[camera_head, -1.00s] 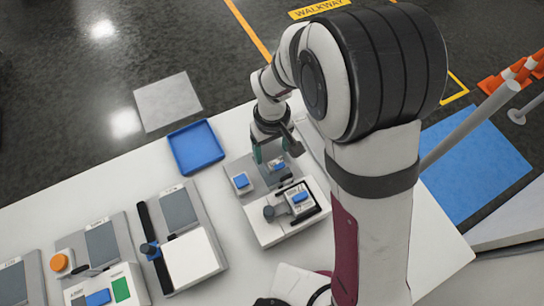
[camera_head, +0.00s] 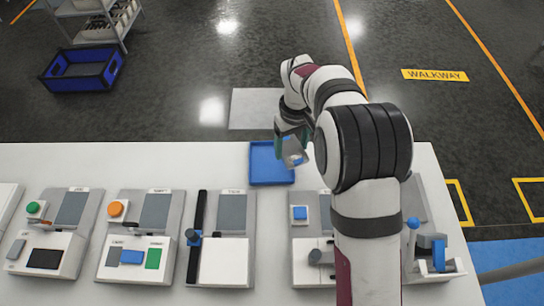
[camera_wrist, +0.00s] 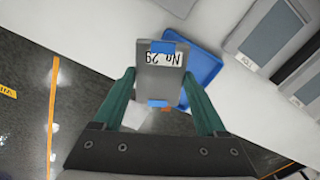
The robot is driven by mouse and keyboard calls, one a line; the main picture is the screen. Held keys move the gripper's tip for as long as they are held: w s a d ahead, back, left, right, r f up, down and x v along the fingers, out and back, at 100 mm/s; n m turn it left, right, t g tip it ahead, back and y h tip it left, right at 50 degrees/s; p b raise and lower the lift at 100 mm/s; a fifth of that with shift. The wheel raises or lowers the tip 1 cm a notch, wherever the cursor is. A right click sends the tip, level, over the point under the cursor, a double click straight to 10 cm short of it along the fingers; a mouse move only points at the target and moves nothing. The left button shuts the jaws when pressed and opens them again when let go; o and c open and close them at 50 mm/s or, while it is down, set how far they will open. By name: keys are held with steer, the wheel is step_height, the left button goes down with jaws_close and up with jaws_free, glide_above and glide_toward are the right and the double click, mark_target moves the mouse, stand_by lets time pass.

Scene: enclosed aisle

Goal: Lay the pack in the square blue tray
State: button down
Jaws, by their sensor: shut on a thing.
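The pack (camera_wrist: 158,72) is a grey flat block with blue patches and a white label reading "No 29". In the wrist view it sits between the green fingers of my gripper (camera_wrist: 158,95), which is shut on it. In the head view the pack (camera_head: 294,151) is held tilted near the right edge of the square blue tray (camera_head: 258,178). The tray lies on the white table and looks empty where it shows. In the wrist view the tray (camera_wrist: 204,66) is behind the pack and partly hidden by it. The pack is apart from the tray floor.
Several grey stations with buttons and panels line the table's front, such as one with an orange button (camera_head: 116,208). The white table (camera_head: 120,165) is clear left of the tray. A blue crate (camera_head: 83,70) stands on the floor beyond.

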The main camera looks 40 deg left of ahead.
glide_above(271, 163)
step_height(271, 163, down, 3)
steer(key=shift+d+f, duration=0.1)
steer(key=shift+f, duration=2)
steer(key=shift+f, duration=0.15)
jaws_free()
step_height(271, 163, up, 12)
steer(key=w+d+r+m, duration=0.2)
steer(key=d+r+m, duration=0.15)
steer(key=d, duration=0.45)
steer(key=w+d+r+m, duration=0.2)
steer(key=d+r, duration=0.3)
steer(key=d, duration=0.2)
steer(key=s+d+r+m, duration=0.3)
steer(key=d+m, duration=0.1)
steer(key=d, duration=0.6)
steer(key=s+d+f+m+y, duration=0.1)
steer(key=s+d+f+m, duration=0.1)
steer(key=s+d+m, duration=0.8)
steer(key=s+d, duration=0.4)
steer(key=s, duration=0.2)
steer(key=shift+s+f+y, duration=0.25)
steer(key=shift+f+y, duration=0.05)
steer(key=shift+y, duration=0.1)
